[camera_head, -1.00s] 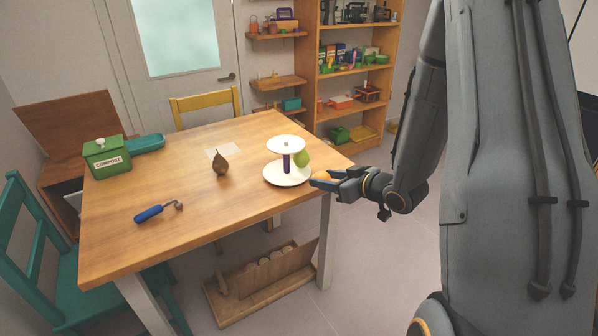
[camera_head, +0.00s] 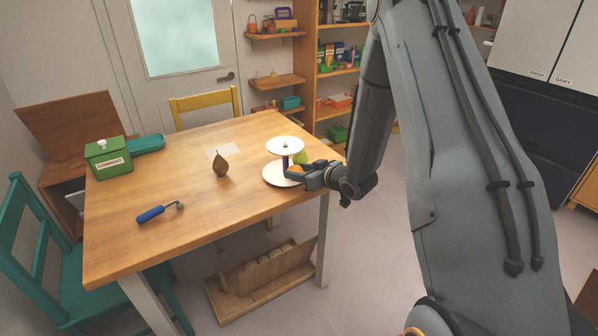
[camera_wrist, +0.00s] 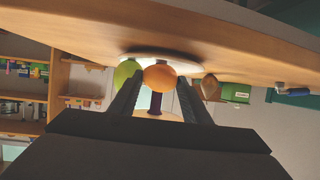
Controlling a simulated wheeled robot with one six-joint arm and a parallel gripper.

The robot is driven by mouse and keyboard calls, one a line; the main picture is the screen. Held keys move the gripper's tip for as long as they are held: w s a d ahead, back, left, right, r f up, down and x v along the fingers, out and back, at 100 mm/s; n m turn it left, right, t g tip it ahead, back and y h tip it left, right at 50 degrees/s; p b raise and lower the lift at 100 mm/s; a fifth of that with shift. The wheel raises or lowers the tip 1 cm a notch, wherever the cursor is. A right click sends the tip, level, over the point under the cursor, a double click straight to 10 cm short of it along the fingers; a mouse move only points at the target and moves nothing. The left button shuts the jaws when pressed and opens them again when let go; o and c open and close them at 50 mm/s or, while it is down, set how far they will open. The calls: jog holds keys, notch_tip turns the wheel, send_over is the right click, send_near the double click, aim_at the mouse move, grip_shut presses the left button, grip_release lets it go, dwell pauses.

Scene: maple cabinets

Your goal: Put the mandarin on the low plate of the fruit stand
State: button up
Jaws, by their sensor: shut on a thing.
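The fruit stand has a white top plate (camera_head: 285,145), a purple post and a wider white low plate (camera_head: 271,176). A green fruit (camera_head: 301,157) sits on the low plate, behind the post; it also shows in the wrist view (camera_wrist: 125,73). My gripper (camera_head: 299,172) is at the right side of the stand, between the plate levels. It is shut on the orange mandarin (camera_wrist: 160,76), which is between the fingertips and in front of the purple post (camera_wrist: 155,103). Whether the mandarin touches the low plate, I cannot tell.
A brown pear-shaped fruit (camera_head: 221,165) stands on the table (camera_head: 200,235), left of the stand. The table's front middle is clear.

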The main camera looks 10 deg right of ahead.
jog(key=shift+f, duration=0.25)
jog(key=o, duration=0.9)
jog(key=shift+r, duration=0.25)
jog(key=s+d+r+m+g+h+b, duration=0.1)
jog(key=s+d+r+g+h, duration=0.15)
jog(key=s, duration=0.45)
jog(key=s+d+r+m+g+h+b, duration=0.1)
jog(key=s+d+r+h, duration=0.1)
jog(key=s+d, duration=0.3)
jog(key=s+a+r+m+g, duration=0.1)
jog(key=s+a+g, duration=0.1)
jog(key=s, duration=0.6)
jog(key=s+a+r+m+g, duration=0.1)
jog(key=s+a+r+g, duration=0.1)
jog(key=s, duration=0.6)
jog(key=s+a+r+m+g+h, duration=0.1)
jog(key=s+a+g, duration=0.3)
jog(key=s, duration=0.3)
jog(key=shift+s+a+r+g, duration=0.15)
jog(key=shift+s+a+g, duration=0.1)
jog(key=shift+s, duration=0.15)
